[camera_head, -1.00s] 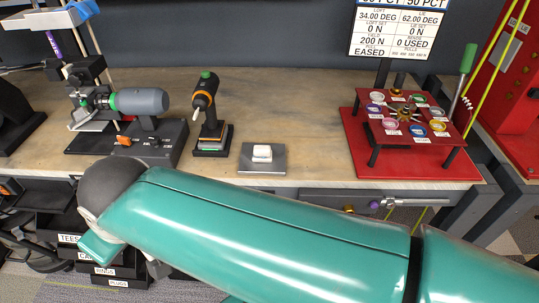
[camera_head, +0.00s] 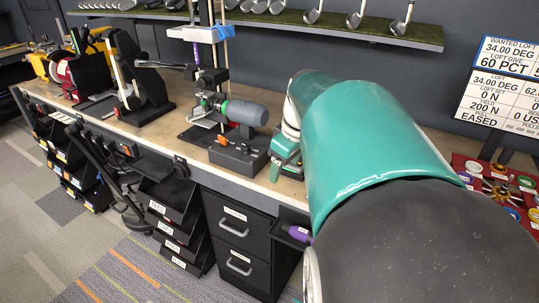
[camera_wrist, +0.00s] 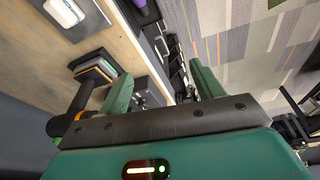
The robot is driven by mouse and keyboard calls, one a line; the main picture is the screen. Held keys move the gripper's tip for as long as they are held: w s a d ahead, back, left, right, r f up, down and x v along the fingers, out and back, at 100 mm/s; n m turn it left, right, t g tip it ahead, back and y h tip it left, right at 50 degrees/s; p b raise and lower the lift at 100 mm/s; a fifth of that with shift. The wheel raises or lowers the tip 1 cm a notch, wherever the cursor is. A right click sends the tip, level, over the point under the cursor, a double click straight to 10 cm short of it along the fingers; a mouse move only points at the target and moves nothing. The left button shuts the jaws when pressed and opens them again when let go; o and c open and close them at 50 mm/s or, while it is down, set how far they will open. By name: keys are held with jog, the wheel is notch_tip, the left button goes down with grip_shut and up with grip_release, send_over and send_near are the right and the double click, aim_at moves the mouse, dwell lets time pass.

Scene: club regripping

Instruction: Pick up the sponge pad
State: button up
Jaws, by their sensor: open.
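The sponge pad (camera_wrist: 65,11) is a small white block on a grey plate (camera_wrist: 88,22) on the wooden bench, at the upper left of the wrist view. In the head view my arm hides it. My gripper (camera_wrist: 160,82) is open, with its two green fingers wide apart and nothing between them. The pad lies off to the side of the fingers, beyond the left one, and is not touched. In the head view my gripper (camera_head: 283,160) shows partly beside my forearm, near the bench's front edge.
A cordless driver (camera_wrist: 78,110) on its stand is close to my left finger in the wrist view. A grey motor unit (camera_head: 246,113) stands left of my gripper in the head view. Drawers (camera_head: 235,240) are below the bench.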

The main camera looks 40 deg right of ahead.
jog(key=s+d+f+n+t+y, duration=0.1)
jog(key=s+d+f, duration=0.15)
jog(key=d, duration=0.85)
jog(key=s+d+f+n+y, duration=0.1)
jog(key=s+d, duration=0.3)
jog(key=d, duration=0.7)
jog(key=x, duration=0.8)
jog(key=shift+w+d+f, duration=0.1)
jog(key=shift+a+x, duration=0.1)
jog(key=shift+x, duration=1.3)
jog(key=shift+a+x, duration=0.15)
jog(key=shift+x, duration=1.25)
jog(key=shift+c, duration=0.5)
jog(key=c, duration=1.1)
jog(key=shift+o, duration=0.2)
jog(key=shift+r, duration=0.2)
